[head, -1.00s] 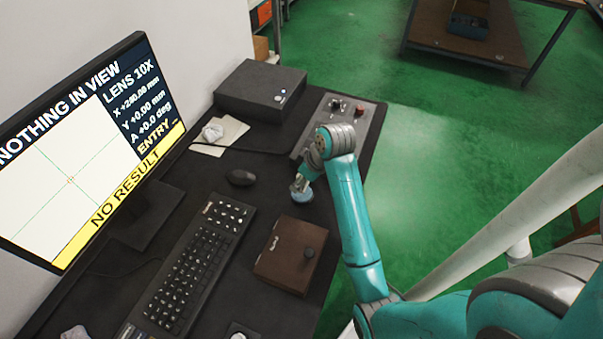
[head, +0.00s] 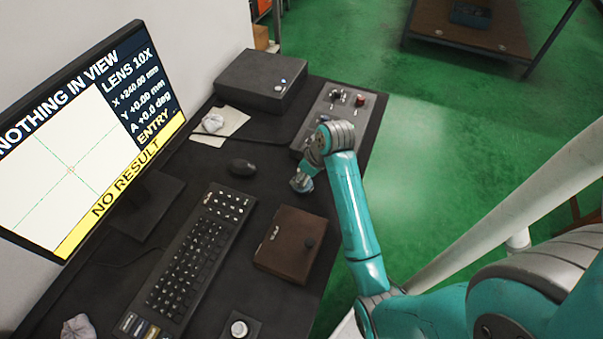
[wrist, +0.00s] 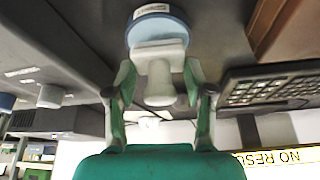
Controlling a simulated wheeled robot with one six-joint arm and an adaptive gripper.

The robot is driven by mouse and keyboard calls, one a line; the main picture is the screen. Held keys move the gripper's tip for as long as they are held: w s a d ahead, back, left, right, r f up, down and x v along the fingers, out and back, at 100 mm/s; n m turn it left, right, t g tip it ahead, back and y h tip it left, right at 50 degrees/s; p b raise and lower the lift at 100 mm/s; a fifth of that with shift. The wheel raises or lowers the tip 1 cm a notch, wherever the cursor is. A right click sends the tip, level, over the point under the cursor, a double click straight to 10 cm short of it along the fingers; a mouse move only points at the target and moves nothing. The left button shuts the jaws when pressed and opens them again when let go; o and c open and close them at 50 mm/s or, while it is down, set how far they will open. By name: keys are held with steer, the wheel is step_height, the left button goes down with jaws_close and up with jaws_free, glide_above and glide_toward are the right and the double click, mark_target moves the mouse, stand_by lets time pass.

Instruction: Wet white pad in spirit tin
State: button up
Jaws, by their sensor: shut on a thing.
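My gripper (wrist: 160,98) is shut on a white piece with a rounded stem and a wider block, which I take to be the white pad (wrist: 158,75). A round blue-grey tin (wrist: 158,30) with a pale label lies just beyond the pad in the wrist view. The pad's block overlaps the tin's near edge in that picture; whether it touches the tin I cannot tell. In the head view my gripper (head: 302,181) is low over the desk, between the brown box and the control panel. It largely hides the pad and tin there.
The brown box (head: 288,246) with a dark knob stands close in front. The keyboard (head: 192,258), mouse (head: 242,167) and monitor (head: 85,145) are to the left. The control panel (head: 345,115) and black case (head: 260,82) are behind. The desk's right edge is near my arm.

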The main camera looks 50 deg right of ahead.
steer(key=shift+f, duration=0.6)
stand_by(1.5)
steer(key=shift+r, duration=3.55)
steer(key=shift+s, duration=0.1)
